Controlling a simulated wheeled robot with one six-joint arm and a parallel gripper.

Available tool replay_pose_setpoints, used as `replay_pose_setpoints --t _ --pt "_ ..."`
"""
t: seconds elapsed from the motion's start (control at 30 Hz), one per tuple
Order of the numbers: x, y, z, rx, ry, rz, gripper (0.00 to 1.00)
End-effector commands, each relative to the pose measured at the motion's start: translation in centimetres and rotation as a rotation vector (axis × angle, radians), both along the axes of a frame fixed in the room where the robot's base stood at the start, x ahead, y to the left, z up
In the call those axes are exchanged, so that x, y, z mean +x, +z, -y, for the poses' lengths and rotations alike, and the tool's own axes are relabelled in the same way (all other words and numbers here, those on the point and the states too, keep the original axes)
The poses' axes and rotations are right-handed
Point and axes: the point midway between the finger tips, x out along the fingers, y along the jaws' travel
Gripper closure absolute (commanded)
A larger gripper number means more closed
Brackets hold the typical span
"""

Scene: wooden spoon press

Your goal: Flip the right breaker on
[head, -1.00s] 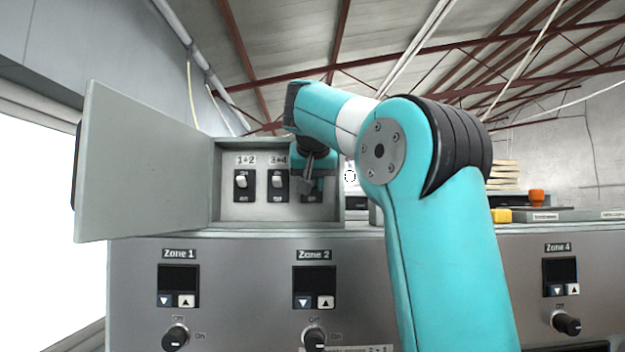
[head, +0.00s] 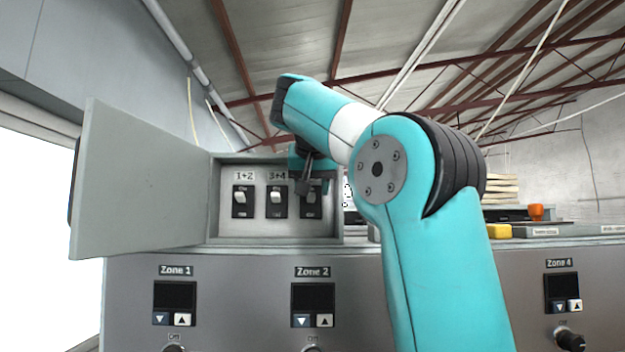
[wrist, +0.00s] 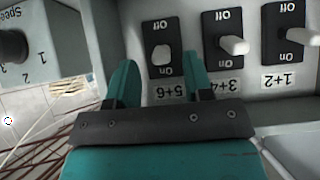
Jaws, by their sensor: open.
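The right breaker, labelled 5+6, is a black switch (head: 312,207) at the right of the open grey breaker box (head: 270,230). My gripper (head: 306,188) is in front of it and hides part of it in the head view. In the wrist view, which is upside down, the right breaker (wrist: 160,33) has a white lever (wrist: 161,55) between and just beyond the open fingertips. My gripper (wrist: 160,75) is open and empty; I see no clear contact. Whether this lever is at On or Off is hard to tell.
The 1+2 breaker (head: 243,202) and 3+4 breaker (head: 276,202) sit to the left, levers up. The box door (head: 140,185) stands open at the left. Below is a panel with zone displays (head: 313,297) and knobs. A knob box (wrist: 40,50) shows beside the breakers.

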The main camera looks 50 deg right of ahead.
Motion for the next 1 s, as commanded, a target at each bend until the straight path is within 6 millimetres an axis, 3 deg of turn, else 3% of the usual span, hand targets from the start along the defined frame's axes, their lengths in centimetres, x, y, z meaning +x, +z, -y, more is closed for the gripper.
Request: replay_pose_setpoints --t 0.3,1.0 --pt "-1.2 1.7 -1.3 -0.003 -0.002 0.000 0.53" --pt "-1.5 1.8 -1.7 0.003 -0.001 -0.001 0.53"
